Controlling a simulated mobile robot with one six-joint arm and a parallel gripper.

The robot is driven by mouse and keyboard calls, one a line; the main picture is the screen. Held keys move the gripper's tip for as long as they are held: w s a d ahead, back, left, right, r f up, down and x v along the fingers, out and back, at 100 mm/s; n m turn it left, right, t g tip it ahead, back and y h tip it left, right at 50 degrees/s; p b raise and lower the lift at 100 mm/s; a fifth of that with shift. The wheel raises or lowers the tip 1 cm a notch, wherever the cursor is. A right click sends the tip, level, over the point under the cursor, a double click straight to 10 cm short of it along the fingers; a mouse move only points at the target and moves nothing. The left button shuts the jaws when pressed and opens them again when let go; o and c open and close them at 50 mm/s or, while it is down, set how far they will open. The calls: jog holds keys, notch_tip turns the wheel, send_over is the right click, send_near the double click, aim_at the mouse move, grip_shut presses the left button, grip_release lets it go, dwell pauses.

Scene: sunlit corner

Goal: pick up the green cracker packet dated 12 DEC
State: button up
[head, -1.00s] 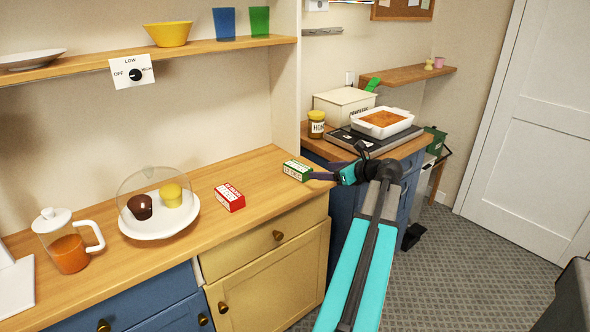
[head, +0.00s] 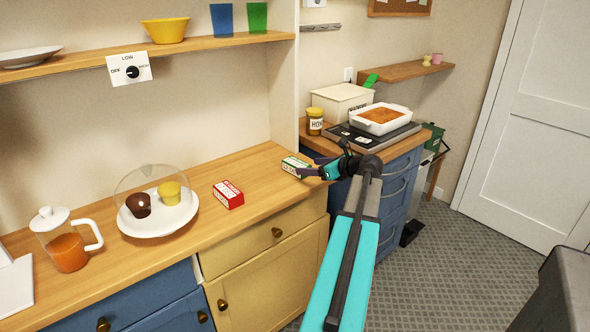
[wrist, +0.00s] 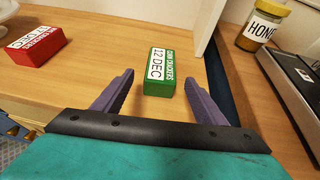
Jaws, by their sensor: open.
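The green cracker packet (wrist: 160,72) lies flat on the wooden counter, and its white label reads 12 DEC in the wrist view. It also shows in the head view (head: 294,166), near the counter's right end and partly covered by my gripper. My gripper (wrist: 160,86) is open and empty. Its two purple fingers stand apart on either side of the packet's near end, with gaps between fingers and packet. In the head view my gripper (head: 312,170) comes at the packet from the right. A red cracker packet (wrist: 36,46) lies to the left, also seen in the head view (head: 228,195).
An upright panel (wrist: 200,22) rises just right of the packet. Beyond it are a honey jar (head: 315,121) and a white dish (head: 381,118) on a hob. A glass-domed plate (head: 190,222) stands further left. Counter between the packets is clear.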

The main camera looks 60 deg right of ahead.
aim_at(303, 166)
jog(key=shift+x, duration=1.95)
jog(key=shift+w, duration=0.1)
jog(key=shift+p+x, duration=0.3)
jog(key=shift+x, duration=2.25)
jog(key=c, duration=1.2)
